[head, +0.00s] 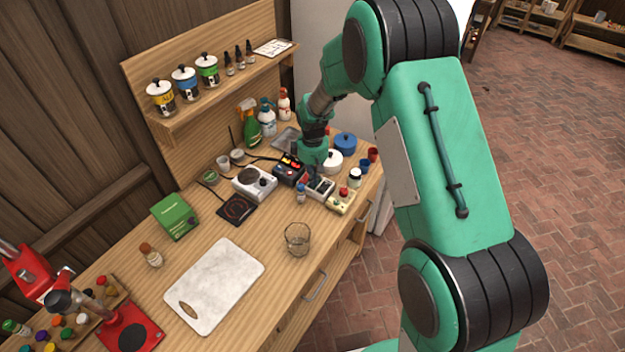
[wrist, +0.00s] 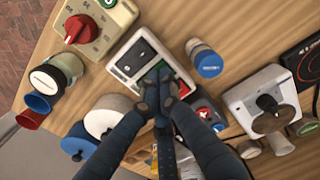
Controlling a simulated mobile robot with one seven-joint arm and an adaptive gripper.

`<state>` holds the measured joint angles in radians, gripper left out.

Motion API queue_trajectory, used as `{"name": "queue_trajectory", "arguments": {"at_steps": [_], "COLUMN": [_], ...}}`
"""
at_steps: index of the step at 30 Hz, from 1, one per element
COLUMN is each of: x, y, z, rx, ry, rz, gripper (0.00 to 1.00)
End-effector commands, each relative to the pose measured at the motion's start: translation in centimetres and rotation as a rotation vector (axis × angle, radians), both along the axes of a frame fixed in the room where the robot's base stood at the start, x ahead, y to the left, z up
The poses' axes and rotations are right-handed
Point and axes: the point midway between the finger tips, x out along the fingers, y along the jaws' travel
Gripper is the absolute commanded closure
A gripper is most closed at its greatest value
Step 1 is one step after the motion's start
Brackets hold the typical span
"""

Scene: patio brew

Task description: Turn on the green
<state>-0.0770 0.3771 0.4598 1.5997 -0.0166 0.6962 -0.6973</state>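A pale switch box (head: 320,187) with dark rocker switches stands near the right end of the bench. In the wrist view the same box (wrist: 118,55) shows a dark panel with light marks on its switches. My gripper (wrist: 160,75) points down onto this panel, its fingertips together with nothing seen between them. The fingertips hide part of the panel, and I cannot tell whether they touch it. In the head view my gripper (head: 312,168) is partly hidden among the devices.
A black button box (head: 289,170) and a cream box with a red knob (head: 341,202) flank the switch box. A blue-capped jar (head: 301,193) stands close in front. White and blue pots crowd behind. A glass (head: 298,239) and marble board (head: 215,286) lie nearer.

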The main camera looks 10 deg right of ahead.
Motion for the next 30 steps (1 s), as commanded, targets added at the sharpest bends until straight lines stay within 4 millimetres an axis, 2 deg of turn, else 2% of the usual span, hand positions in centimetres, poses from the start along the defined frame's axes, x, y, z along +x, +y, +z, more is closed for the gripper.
{"name": "queue_trajectory", "arguments": {"at_steps": [1,20,26,30], "x": [-0.2,0.5,0.4,0.4], "y": [-0.4,-1.1,-1.0,-0.7], "z": [-0.6,-0.4,0.5,2.0], "rx": [-0.002,-0.004,-0.004,-0.004], "ry": [0.008,0.002,0.001,-0.002], "rz": [-0.001,-0.002,-0.002,-0.002], "gripper": [1.00,1.00,1.00,1.00]}}
